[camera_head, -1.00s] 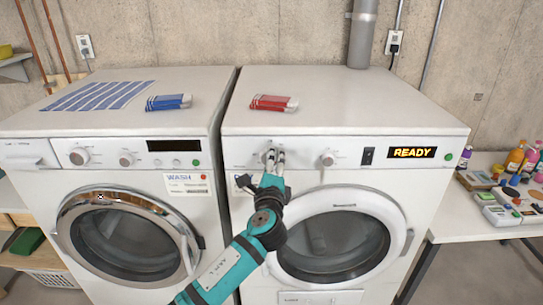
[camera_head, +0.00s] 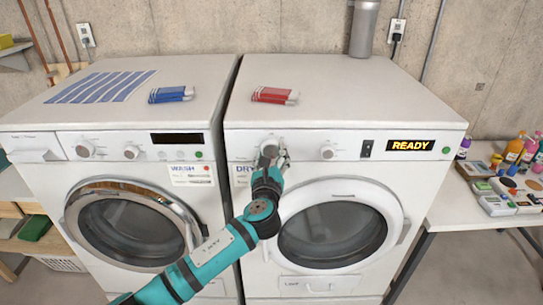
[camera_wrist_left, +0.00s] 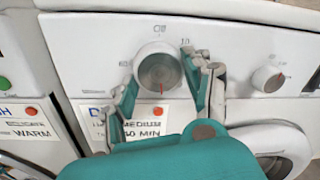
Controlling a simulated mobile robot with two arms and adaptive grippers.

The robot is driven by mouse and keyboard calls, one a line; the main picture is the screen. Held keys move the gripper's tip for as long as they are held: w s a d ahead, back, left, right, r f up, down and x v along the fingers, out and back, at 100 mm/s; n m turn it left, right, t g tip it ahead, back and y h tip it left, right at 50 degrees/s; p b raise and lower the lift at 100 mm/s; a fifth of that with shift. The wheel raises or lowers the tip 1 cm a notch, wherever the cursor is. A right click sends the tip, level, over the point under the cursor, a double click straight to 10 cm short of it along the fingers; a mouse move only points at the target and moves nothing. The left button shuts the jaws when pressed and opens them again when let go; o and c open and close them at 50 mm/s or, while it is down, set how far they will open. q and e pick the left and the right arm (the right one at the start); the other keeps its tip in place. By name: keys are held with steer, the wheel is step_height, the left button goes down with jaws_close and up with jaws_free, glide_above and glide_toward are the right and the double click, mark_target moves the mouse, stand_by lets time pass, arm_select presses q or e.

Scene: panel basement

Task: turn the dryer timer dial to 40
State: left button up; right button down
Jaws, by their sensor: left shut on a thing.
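The dryer (camera_head: 240,185) is the white machine on the right, with a lit READY display (camera_head: 410,146). Its left panel knob, the timer dial (camera_wrist_left: 158,68), is round and pale with a grey face. A red mark on the face points down in the left wrist view. My right gripper is not in view.
A second dryer knob (camera_head: 328,152) and a dark switch (camera_head: 367,148) sit right of the gripper. The round dryer door (camera_head: 398,222) is closed below. The washer (camera_head: 30,175) stands close at left. A table with bottles (camera_head: 513,150) is at right.

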arm_select(q)
steer(key=shift+f+m, duration=0.2)
steer(key=shift+m, duration=0.5)
steer(key=o, duration=0.8)
steer(key=shift+c, duration=0.2)
steer(key=o, duration=0.4)
steer(key=shift+r+m, duration=0.1)
steer(key=shift+m, duration=0.2)
steer(key=shift+s, duration=0.25)
steer(key=s, duration=0.7)
steer(key=s+a, duration=0.1)
steer(key=s, duration=0.3)
steer(key=shift+s, duration=0.25)
